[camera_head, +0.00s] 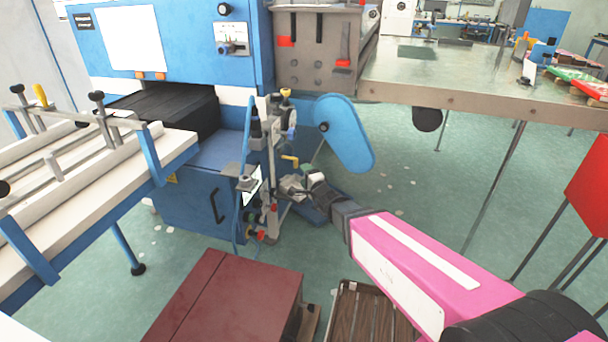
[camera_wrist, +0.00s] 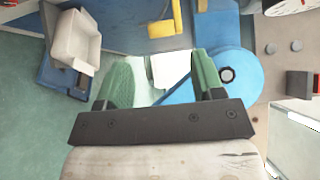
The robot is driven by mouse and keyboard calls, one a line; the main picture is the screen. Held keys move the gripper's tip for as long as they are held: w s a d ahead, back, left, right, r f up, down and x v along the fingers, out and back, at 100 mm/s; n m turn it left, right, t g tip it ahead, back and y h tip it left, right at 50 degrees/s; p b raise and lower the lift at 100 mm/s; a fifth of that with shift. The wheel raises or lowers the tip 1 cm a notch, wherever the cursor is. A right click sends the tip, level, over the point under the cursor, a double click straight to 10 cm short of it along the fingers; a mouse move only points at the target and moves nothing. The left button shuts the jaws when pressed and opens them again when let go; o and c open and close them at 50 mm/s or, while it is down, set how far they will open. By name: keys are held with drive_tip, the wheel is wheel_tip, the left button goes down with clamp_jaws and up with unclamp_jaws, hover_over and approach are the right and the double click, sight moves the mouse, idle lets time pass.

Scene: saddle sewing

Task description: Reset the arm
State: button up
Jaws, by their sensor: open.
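My gripper (camera_wrist: 163,82) shows in the wrist view with its two green fingers spread apart and nothing between them. In the head view my pink arm reaches from the lower right toward the machine, and my gripper (camera_head: 303,172) is at its far end. It is in front of the blue sewing machine (camera_head: 205,205), near its pipes and valves and left of the blue belt cover (camera_head: 345,135). The exact gap between my gripper and the machine parts is hard to tell. The belt cover also shows behind the fingers in the wrist view (camera_wrist: 245,75).
A dark red box (camera_head: 225,300) and a brown slatted crate (camera_head: 372,315) stand on the floor in front. A white-topped feed table (camera_head: 95,210) is at left, a metal table (camera_head: 450,80) at upper right. A red panel (camera_head: 590,185) stands at right. Green floor is open under the metal table.

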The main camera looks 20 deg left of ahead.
drive_tip(key=s+d+f+n+g+h, duration=0.3)
drive_tip(key=d+g+h, duration=0.1)
drive_tip(key=d, duration=1)
drive_tip(key=s+d+f+n+g+h, duration=0.3)
drive_tip(key=d+g+h, duration=0.1)
drive_tip(key=d, duration=1.1)
drive_tip(key=s+d+f+n+g+h, duration=0.3)
drive_tip(key=s+d+g+h, duration=0.1)
drive_tip(key=d, duration=1.1)
drive_tip(key=shift+d+g, duration=0.25)
drive_tip(key=shift+g, duration=0.35)
drive_tip(key=shift+o, duration=0.3)
drive_tip(key=shift+s+f, duration=0.1)
